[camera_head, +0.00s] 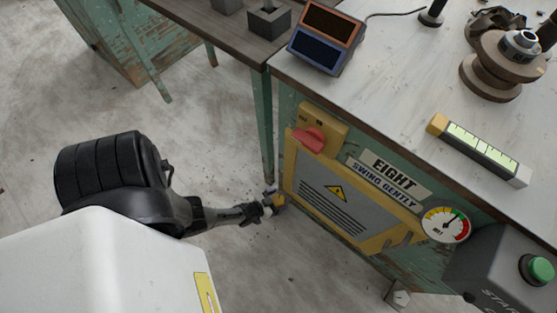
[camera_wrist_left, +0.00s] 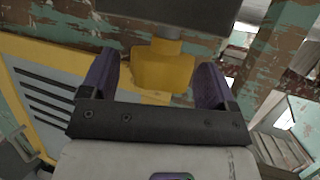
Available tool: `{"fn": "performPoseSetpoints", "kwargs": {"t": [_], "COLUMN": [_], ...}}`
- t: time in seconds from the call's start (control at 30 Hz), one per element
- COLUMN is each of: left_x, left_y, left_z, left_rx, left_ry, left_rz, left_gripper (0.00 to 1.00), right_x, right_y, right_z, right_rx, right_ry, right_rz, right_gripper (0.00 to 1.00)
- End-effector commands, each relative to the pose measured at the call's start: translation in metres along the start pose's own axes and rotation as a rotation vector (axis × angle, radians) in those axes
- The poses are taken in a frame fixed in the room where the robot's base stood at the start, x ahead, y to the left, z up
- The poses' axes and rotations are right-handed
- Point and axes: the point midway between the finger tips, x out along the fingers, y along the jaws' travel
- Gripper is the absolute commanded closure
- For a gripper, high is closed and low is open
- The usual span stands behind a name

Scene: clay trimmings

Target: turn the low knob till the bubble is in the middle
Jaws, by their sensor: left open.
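The low knob (camera_head: 280,201) is a small yellow piece at the foot of the near-left table leg. In the left wrist view the yellow knob (camera_wrist_left: 163,72) sits under a dark block, between two purple fingers. My left gripper (camera_head: 272,203) is open around the knob, with a gap visible at the right finger; contact at the left finger is unclear. The spirit level (camera_head: 482,152) lies on the table top, with a yellow end, a pale end and a green vial. Its bubble is too small to place. My right gripper is out of view.
A yellow panel with a red switch (camera_head: 308,139), a round gauge (camera_head: 445,225) and a grey box with a green button (camera_head: 540,268) are on the table's front.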

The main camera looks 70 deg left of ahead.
Motion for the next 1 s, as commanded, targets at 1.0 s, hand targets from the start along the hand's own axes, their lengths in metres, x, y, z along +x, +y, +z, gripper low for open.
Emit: {"fn": "performPoseSetpoints", "kwargs": {"t": [1.0], "left_x": [-0.131], "left_y": [0.000], "left_z": [-0.001], "left_rx": [0.000], "left_ry": [0.000], "left_rz": [0.000], "left_gripper": [0.19], "right_x": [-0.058], "right_y": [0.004], "right_z": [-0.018], "right_rx": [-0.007], "right_ry": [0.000], "right_rz": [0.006], "right_gripper": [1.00]}}
